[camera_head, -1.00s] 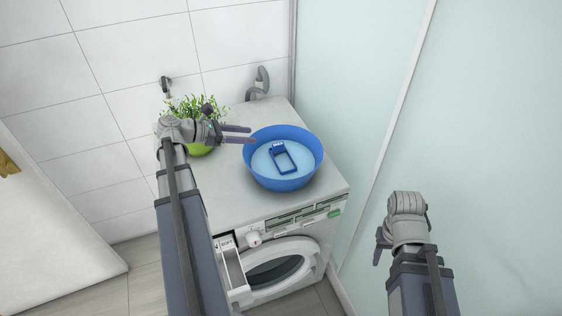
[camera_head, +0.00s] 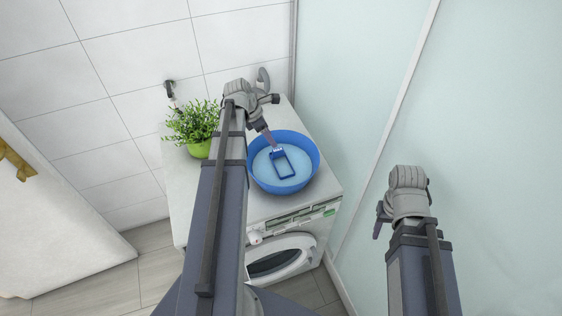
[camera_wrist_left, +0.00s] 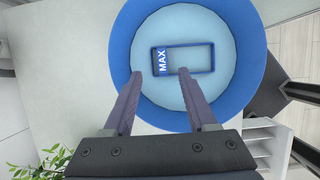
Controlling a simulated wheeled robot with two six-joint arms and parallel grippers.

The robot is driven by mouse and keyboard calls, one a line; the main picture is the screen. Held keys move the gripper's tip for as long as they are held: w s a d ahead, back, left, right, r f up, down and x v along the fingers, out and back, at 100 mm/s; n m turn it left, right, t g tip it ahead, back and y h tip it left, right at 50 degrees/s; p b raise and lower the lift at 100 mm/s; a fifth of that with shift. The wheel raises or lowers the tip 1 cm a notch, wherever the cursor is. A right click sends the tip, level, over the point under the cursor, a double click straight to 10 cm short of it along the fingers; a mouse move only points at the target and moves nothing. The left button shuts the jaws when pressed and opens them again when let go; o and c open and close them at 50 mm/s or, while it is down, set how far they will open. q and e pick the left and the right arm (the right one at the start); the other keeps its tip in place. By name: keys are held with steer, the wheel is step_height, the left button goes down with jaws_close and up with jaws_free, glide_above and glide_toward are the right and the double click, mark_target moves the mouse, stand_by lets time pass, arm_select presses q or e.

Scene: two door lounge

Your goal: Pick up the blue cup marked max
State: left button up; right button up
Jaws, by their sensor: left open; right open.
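The blue cup marked MAX (camera_head: 284,176) lies inside the blue basin (camera_head: 312,166) on top of the washing machine. In the left wrist view, the cup (camera_wrist_left: 212,58) shows a blue rectangular outline with a pale middle and white MAX lettering at its left end. My left gripper (camera_head: 271,141) is over the far side of the basin, pointing down at it. In the left wrist view, the left gripper's fingers (camera_wrist_left: 160,72) are open and empty, close to the MAX end. Whether they touch the cup is unclear. My right gripper (camera_head: 380,219) is away at the right, empty.
The washing machine (camera_head: 222,199) has its round door (camera_head: 281,257) at the front. A green potted plant (camera_head: 198,148) stands left of the basin. A tap (camera_head: 263,77) is behind, near the tiled wall. A glass partition (camera_head: 480,120) runs along the right.

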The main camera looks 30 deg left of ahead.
mark_target(277, 150)
arm_select(q)
steer(key=shift+b+x, duration=1)
steer(key=shift+x, duration=0.35)
steer(key=b+x, duration=0.5)
steer(key=shift+s+f, duration=0.2)
steer(key=shift+s, duration=0.1)
steer(key=shift+r, duration=0.1)
steer(key=shift+c, duration=0.3)
jaws_close()
